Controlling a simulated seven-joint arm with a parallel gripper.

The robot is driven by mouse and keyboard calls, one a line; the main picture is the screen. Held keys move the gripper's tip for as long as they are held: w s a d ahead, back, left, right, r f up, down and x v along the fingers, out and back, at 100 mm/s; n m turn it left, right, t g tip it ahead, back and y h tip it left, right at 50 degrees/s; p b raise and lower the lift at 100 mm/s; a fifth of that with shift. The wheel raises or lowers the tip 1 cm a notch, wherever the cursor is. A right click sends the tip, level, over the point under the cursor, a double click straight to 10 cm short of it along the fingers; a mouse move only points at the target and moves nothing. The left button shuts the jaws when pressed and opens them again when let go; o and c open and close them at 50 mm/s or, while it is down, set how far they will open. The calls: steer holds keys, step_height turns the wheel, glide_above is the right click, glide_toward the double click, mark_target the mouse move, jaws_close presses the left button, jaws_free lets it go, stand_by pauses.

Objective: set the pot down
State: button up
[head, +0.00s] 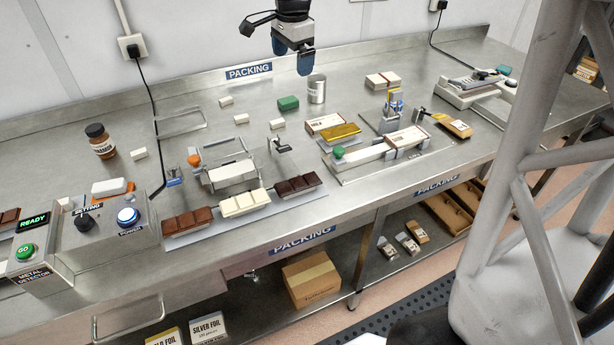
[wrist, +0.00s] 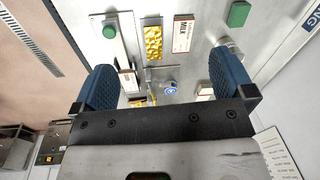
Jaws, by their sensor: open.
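A small metal pot (head: 317,88) with a pale label stands upright on the steel bench, toward the back, in the head view. In the wrist view what looks like the pot (wrist: 229,44) shows just beyond my right-hand finger, which may hide part of it. My gripper (head: 292,58) hangs above the back of the bench, up and to the left of the pot in the head view. Its blue fingers are spread, with nothing between them and apart from the pot. The open fingers also frame the wrist view (wrist: 163,75).
A green block (head: 288,103) lies left of the pot. A gold bar (head: 341,132) and the green-knobbed sliding fixture (head: 372,153) lie in front. Chocolate bars (head: 187,220) line a mat at the front. Some bare bench surrounds the pot.

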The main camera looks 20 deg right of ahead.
steer(key=s+a+f+n, duration=0.2)
steer(key=s+n, duration=0.3)
steer(key=s, duration=0.5)
steer(key=s+a+f+n, duration=0.2)
steer(key=s+a+n, duration=0.3)
steer(key=s, duration=0.6)
steer(key=s+a+f+n+t, duration=0.1)
steer(key=s+a+f+n, duration=0.2)
steer(key=s+n, duration=0.3)
steer(key=s, duration=0.5)
steer(key=shift+s+a, duration=0.25)
steer(key=shift+a, duration=0.15)
